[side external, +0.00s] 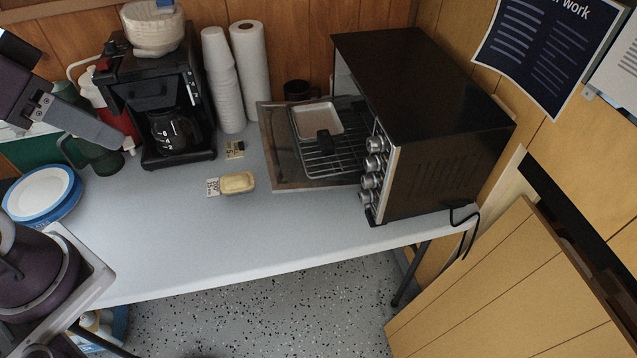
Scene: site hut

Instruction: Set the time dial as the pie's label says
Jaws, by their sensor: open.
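A pale yellow, pie-like item (237,183) lies on the table, left of the oven. A small printed label card (212,187) sits at its left end; its text is too small to read. A second small card (235,149) lies behind it, also unreadable. The black toaster oven (430,90) stands at the right. Its front faces left with a column of several silver dials (372,163); I cannot tell which is the time dial or read their settings. My gripper (118,143) is partly in view at the upper left, open, empty and far from the dials.
The oven door (275,150) is folded down, with a wire rack (345,160) and a pale tray (318,119) at the opening. A coffee maker (165,80), stacked foam cups (222,80), paper towels (250,70) and plates (40,190) stand around. The table's front (220,240) is clear.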

